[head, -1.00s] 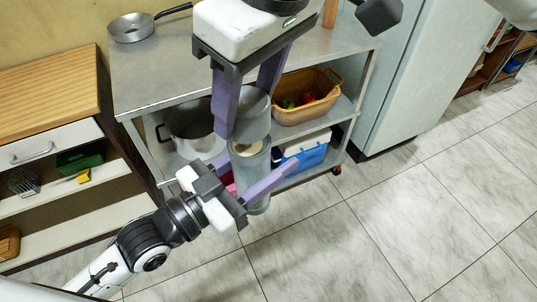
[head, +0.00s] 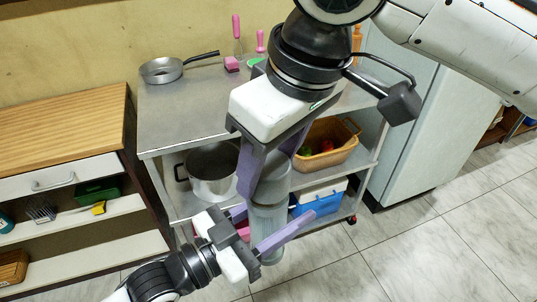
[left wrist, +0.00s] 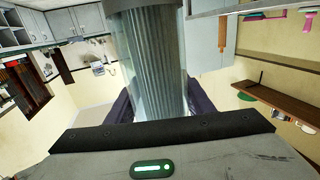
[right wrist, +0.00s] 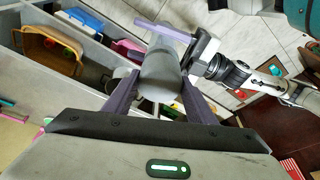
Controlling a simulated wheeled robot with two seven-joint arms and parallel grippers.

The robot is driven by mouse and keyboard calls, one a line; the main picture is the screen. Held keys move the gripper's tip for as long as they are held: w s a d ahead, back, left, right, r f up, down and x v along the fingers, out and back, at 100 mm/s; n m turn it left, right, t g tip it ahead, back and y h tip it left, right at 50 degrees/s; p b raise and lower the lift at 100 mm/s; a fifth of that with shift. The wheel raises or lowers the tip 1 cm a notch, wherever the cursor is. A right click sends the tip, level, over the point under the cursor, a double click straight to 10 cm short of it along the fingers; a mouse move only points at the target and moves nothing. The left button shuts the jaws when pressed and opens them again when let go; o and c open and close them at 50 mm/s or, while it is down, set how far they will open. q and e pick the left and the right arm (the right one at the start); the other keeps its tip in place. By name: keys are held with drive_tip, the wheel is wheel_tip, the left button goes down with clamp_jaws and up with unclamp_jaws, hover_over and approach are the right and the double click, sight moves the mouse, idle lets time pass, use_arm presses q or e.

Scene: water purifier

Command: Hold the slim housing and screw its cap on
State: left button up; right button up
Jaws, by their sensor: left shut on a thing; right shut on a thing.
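The slim housing (head: 268,222) is a clear upright cylinder. In the left wrist view it shows a grey ribbed insert (left wrist: 152,60). My left gripper (head: 275,228) is shut around the housing from the side. The grey round cap (head: 272,182) sits directly above the housing, in line with it, and seems to meet its rim; whether the threads engage cannot be seen. My right gripper (head: 266,188) points down and is shut on the cap. The right wrist view shows the cap (right wrist: 160,75) between its fingers, covering most of the housing.
Behind the grippers stands a metal trolley (head: 190,108) with a pan (head: 162,71), a pot (head: 212,172), a fruit basket (head: 325,150) and a blue box (head: 318,203). A wooden-topped cabinet (head: 65,135) is at left, a fridge (head: 415,135) at right. Tiled floor (head: 400,255) is clear.

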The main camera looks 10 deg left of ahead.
drive_tip(key=shift+f, duration=0.5)
idle(0.5)
drive_tip(key=m+t, duration=0.1)
drive_tip(key=m, duration=0.3)
drive_tip(key=shift+s+h, duration=0.1)
drive_tip(key=shift+h, duration=0.3)
drive_tip(key=m+h, duration=0.1)
drive_tip(key=m, duration=0.3)
drive_tip(key=shift+a+f+m, duration=0.1)
drive_tip(key=shift+a+m, duration=0.05)
drive_tip(key=shift+m, duration=0.15)
drive_tip(key=m+h, duration=0.1)
drive_tip(key=m, duration=0.2)
drive_tip(key=m+h, duration=0.1)
drive_tip(key=m, duration=0.6)
drive_tip(key=m+h, duration=0.1)
drive_tip(key=m, duration=0.3)
drive_tip(key=shift+g+h, duration=0.3)
drive_tip(key=shift+g, duration=0.1)
drive_tip(key=m+g, duration=0.1)
drive_tip(key=m, duration=0.4)
drive_tip(key=shift+a+h, duration=0.1)
drive_tip(key=shift+h, duration=0.3)
drive_tip(key=shift+m+g, duration=0.5)
drive_tip(key=shift+m, duration=1)
